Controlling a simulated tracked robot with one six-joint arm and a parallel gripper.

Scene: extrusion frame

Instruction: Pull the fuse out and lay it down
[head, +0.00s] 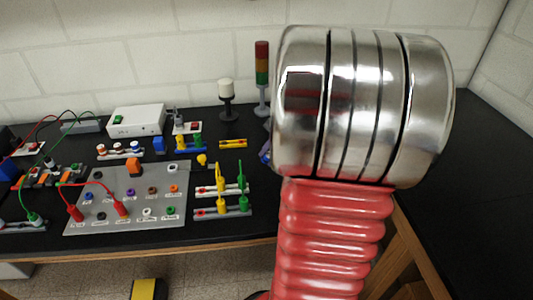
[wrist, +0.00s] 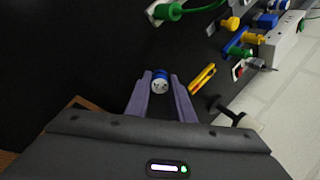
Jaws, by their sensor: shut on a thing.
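My gripper (wrist: 160,77) has two purple-grey fingers closed on a round blue-and-white piece (wrist: 161,84), which I take to be the fuse. Its white end with dark marks faces the wrist camera, and it sits between the fingertips over the black bench top. I cannot tell whether its far end touches anything. In the head view only a bit of the purple gripper (head: 265,152) shows beside my large arm, and the fuse is hidden there. A yellow holder-like bar (head: 233,143) lies on the bench left of the gripper; it also shows in the wrist view (wrist: 201,76).
A grey panel with coloured sockets (head: 128,198) is on the left of the black bench. Strips with yellow and green plugs (head: 222,203) stand right of it. A signal tower (head: 262,80) and a white-topped post (head: 227,90) stand behind. The bench right of my arm looks bare.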

